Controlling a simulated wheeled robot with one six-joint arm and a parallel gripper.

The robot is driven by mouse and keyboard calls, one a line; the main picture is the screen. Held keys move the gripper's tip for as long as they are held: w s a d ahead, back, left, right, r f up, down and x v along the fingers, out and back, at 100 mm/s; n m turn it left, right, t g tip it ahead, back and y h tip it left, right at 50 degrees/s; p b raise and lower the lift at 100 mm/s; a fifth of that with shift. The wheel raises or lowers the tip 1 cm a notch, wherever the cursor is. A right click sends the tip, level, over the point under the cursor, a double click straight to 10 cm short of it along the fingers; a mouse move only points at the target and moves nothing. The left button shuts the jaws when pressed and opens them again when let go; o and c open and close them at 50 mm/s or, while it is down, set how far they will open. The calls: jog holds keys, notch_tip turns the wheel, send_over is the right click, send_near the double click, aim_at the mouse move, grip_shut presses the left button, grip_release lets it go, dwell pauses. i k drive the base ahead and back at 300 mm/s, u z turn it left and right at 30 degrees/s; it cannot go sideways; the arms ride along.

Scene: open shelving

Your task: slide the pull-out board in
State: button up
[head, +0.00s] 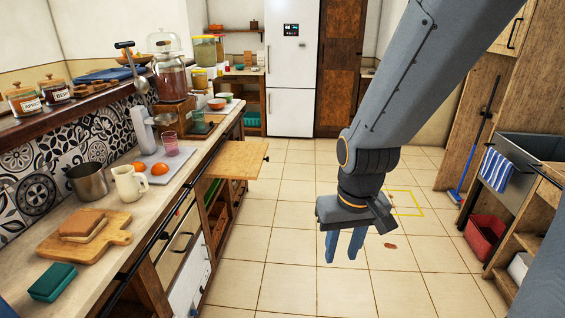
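The pull-out board (238,159) is a light wooden panel that sticks out from the front of the left counter, over the tiled floor. A small dark knob (266,158) shows near its outer right edge. My gripper (342,258) hangs over the floor to the right of the board and nearer to the camera, pointing down. Its two blue fingers are apart, with nothing between them. It is not touching the board.
The counter (60,292) on the left holds a cutting board with bread (85,235), a white jug (129,183), a metal pot (88,182) and jars. A sink unit (515,165) and red bin (485,237) stand right. The floor between is mostly clear.

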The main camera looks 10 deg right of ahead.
aim_at(235, 160)
jog(key=z, duration=0.65)
jog(key=i, duration=1.15)
jog(key=u, duration=0.65)
jog(key=i, duration=0.45)
jog(key=u, duration=0.55)
jog(key=k, duration=0.5)
jog(key=z, duration=0.85)
jog(key=i, duration=0.85)
jog(key=u, duration=1.55)
